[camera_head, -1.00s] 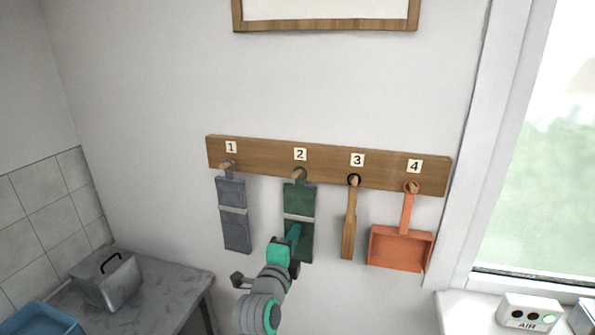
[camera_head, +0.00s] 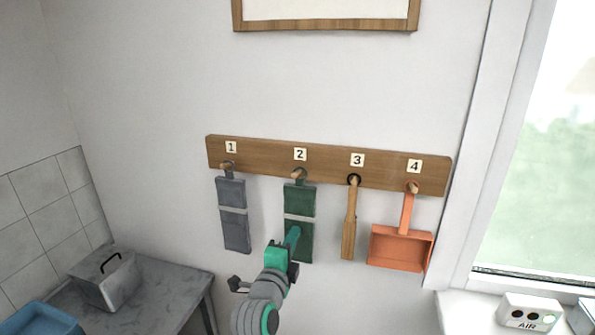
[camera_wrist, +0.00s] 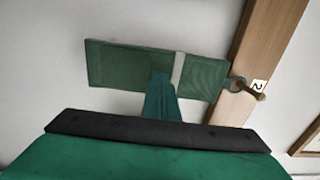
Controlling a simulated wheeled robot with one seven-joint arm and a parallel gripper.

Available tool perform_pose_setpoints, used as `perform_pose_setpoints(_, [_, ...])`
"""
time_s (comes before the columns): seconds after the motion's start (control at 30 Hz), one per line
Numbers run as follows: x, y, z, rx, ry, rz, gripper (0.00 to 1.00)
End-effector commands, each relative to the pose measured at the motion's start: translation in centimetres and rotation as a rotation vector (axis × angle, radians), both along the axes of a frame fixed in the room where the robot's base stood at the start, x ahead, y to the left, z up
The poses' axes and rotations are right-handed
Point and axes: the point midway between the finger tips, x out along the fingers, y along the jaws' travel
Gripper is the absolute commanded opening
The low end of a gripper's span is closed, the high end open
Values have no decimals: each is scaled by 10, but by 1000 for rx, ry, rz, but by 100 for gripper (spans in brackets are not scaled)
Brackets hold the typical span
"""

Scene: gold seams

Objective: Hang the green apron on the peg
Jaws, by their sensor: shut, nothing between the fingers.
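The green apron (camera_head: 299,200), folded flat with a pale band across it, hangs from peg 2 (camera_head: 299,174) on the wooden rail. In the wrist view the apron (camera_wrist: 120,65) lies sideways, and its loop (camera_wrist: 236,84) appears to be around the peg (camera_wrist: 252,93). My gripper (camera_head: 293,236) is shut and empty in front of the apron's lower part. Its closed fingers (camera_wrist: 162,100) cover part of the apron in the wrist view. I cannot tell whether they touch the cloth.
The rail (camera_head: 327,164) also holds a grey folded cloth (camera_head: 234,205) on peg 1, a wooden tool (camera_head: 349,222) on peg 3 and an orange dustpan (camera_head: 402,247) on peg 4. A grey table (camera_head: 165,285) stands lower left. A window sill (camera_head: 460,312) is at right.

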Motion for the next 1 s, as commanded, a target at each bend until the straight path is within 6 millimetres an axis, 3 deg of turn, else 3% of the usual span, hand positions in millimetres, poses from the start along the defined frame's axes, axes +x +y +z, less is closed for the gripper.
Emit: perform_pose_setpoints(1.0, [-12,4,-1,0,1,0,0])
